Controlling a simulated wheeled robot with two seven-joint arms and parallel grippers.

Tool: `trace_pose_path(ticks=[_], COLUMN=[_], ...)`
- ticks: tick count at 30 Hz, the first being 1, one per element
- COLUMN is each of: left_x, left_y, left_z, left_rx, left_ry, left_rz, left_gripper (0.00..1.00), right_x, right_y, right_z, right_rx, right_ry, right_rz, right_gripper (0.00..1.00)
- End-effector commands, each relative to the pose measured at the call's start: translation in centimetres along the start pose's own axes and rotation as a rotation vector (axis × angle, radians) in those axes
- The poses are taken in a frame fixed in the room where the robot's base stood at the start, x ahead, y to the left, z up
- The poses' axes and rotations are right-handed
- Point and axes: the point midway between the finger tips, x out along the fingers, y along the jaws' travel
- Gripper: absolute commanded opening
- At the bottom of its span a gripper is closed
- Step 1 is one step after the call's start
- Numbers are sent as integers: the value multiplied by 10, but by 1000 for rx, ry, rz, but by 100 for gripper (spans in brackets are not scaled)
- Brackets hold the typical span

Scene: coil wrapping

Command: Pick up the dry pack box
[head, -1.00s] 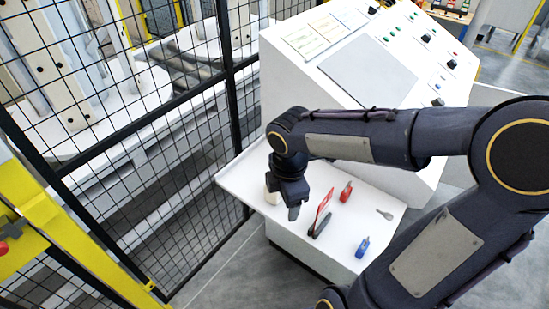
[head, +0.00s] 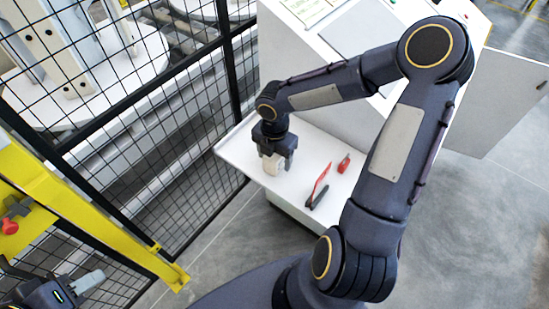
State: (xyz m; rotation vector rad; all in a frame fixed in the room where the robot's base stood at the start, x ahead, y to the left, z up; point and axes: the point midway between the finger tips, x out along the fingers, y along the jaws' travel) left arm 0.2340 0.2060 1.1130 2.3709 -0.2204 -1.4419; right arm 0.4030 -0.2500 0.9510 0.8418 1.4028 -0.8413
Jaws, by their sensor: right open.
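The dry pack box, which looks like a small off-white block (head: 271,166), stands near the left end of the white shelf of the console. My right gripper (head: 275,163) is directly above it, pointing down with its dark fingers around the box's upper part. It is open; whether a finger touches the box cannot be told. My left gripper (head: 88,282) shows at the bottom left corner, partly cut off, away from the shelf. Its jaw opening cannot be made out.
On the white shelf (head: 236,150), a red and black tool (head: 319,187) and a small red item (head: 344,163) lie right of the box. A black mesh fence (head: 190,130) runs close along the left. A yellow frame (head: 90,235) stands at lower left.

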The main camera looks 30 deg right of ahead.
Motion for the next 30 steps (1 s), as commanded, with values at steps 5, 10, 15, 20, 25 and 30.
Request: trace_pose_path(ticks=[5, 10, 15, 20, 25, 30], left_x=[0, 0, 0, 0, 0, -1], left_y=[0, 0, 0, 0, 0, 0], left_z=[0, 0, 0, 0, 0, 0], left_rx=[0, 0, 0, 0, 0, 0], left_ry=[0, 0, 0, 0, 0, 0], left_rz=[0, 0, 0, 0, 0, 0], left_gripper=[36, 36, 36, 36, 36, 36], right_x=[1, 1, 1, 1, 0, -8], right_y=[0, 0, 0, 0, 0, 0], right_z=[0, 0, 0, 0, 0, 1], right_rx=[0, 0, 0, 0, 0, 1], right_ry=[-1, -1, -1, -1, -2, -4], right_rz=[1, 0, 0, 1, 1, 1], right_gripper=[66, 52, 30, 16, 16, 16])
